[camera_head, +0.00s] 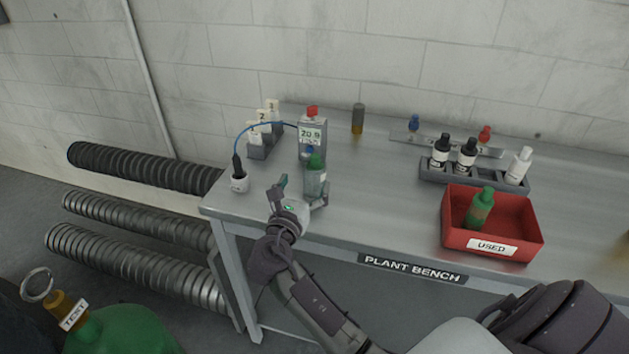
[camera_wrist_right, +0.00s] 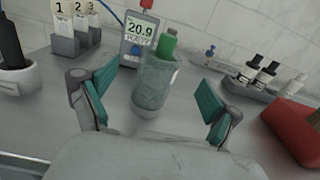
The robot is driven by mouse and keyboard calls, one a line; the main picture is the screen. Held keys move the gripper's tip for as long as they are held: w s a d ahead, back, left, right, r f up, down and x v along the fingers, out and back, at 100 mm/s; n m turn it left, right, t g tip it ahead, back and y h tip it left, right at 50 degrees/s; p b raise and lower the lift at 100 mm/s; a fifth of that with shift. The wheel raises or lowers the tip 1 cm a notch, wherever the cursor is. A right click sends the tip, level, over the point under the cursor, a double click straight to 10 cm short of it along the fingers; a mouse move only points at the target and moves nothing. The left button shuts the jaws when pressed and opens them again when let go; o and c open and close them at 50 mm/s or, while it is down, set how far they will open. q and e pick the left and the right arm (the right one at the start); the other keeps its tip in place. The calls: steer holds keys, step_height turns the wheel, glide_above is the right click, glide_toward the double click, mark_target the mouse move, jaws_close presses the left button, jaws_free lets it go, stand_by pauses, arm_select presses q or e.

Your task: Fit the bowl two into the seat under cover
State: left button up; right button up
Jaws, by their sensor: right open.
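My right gripper (camera_head: 303,190) is open and empty near the bench's left front. Its fingers stand apart, facing a clear, pale green-tinted vessel (camera_head: 315,182) with a green top. In the right wrist view, this vessel (camera_wrist_right: 155,82) is upright just beyond and between the open fingertips (camera_wrist_right: 158,97), with no finger touching it. Behind it is a grey meter (camera_head: 313,136) reading 20.9. I cannot tell which thing is bowl two, nor make out the seat or the cover by name. My left gripper is not in view.
Left of the meter are a rack (camera_head: 262,145) with cards 1, 2, 3 and a white cup (camera_head: 239,182) with a cabled black probe. Right are a bottle rack (camera_head: 474,176) and a red USED tray (camera_head: 530,235) holding a green bottle.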

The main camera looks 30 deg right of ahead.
mark_target(311, 171)
steer(key=p+x, duration=0.1)
steer(key=x, duration=0.5)
steer(key=shift+w+d+r, duration=0.15)
steer(key=shift+w+d, duration=0.05)
steer(key=shift+d, duration=0.15)
steer(key=shift+w+d, duration=0.25)
steer(key=shift+c, duration=0.2)
jaws_close()
